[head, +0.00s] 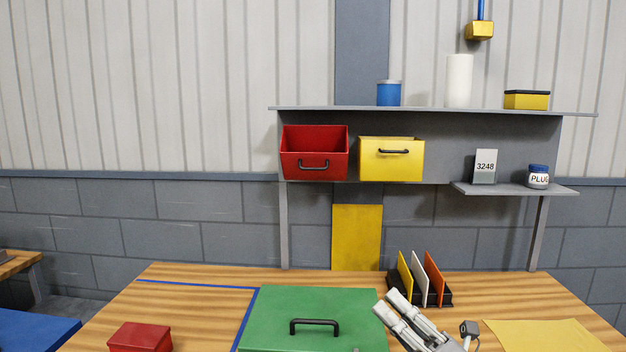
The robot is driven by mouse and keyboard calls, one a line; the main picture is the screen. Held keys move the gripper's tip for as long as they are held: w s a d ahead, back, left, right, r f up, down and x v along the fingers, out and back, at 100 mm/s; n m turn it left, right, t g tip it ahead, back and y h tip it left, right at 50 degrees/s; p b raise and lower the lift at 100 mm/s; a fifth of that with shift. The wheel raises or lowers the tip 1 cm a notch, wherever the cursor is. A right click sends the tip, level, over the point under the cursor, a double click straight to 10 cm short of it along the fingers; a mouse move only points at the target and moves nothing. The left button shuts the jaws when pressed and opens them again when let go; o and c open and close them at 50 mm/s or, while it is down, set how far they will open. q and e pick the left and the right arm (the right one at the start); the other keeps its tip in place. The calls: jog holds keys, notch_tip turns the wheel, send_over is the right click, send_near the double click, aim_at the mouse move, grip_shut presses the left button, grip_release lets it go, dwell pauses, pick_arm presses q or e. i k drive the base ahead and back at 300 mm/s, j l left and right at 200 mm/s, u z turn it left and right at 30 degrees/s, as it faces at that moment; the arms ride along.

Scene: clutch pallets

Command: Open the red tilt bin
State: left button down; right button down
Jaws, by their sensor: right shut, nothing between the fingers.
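The red tilt bin (314,164) hangs on the grey back panel, left of the yellow bin. It is tipped forward: its front leans out and its dark red inside shows above the front edge. Its black handle (314,164) is on the front face. My right gripper (385,303) is low over the workbench, at the right edge of the green box, well below the bin and to its right. It is shut and empty, touching neither bin. My left gripper is not in view.
The yellow bin (391,160) hangs beside the red one. A green box (290,303) with a black handle and a small red box (140,337) sit on the bench (190,275). A file rack (432,298) stands behind my right gripper. A shelf (520,188) juts out at right.

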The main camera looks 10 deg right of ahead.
aim_at(315, 158)
jog(key=i, duration=1.2)
